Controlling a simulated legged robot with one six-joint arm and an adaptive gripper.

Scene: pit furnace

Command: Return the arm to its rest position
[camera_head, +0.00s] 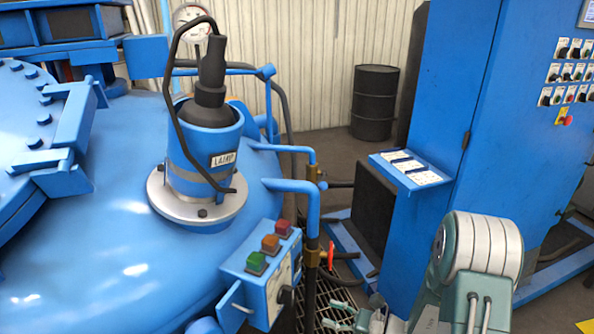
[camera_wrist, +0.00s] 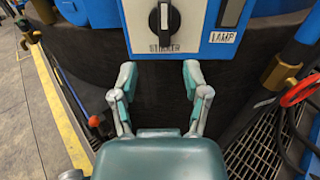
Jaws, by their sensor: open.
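My gripper (camera_wrist: 160,78) is open in the wrist view, its two fingers spread with nothing between them. The fingertips appear just below the lower edge of a control box (camera_wrist: 140,38) with a black rotary knob (camera_wrist: 165,20). They look clear of the knob, but the exact gap cannot be told. In the head view my gripper (camera_head: 358,318) shows low in the picture, right of the same control box (camera_head: 262,278), which has green, orange and red buttons on top. My grey-green arm stands at lower right, bent.
A blue furnace vessel (camera_head: 110,240) fills the left, with a lamp fitting (camera_head: 205,140) on it. Blue pipes (camera_head: 312,210) with a red-handled valve (camera_head: 331,255) stand near my gripper. A tall blue cabinet (camera_head: 500,120) is at right, a black drum (camera_head: 375,102) behind.

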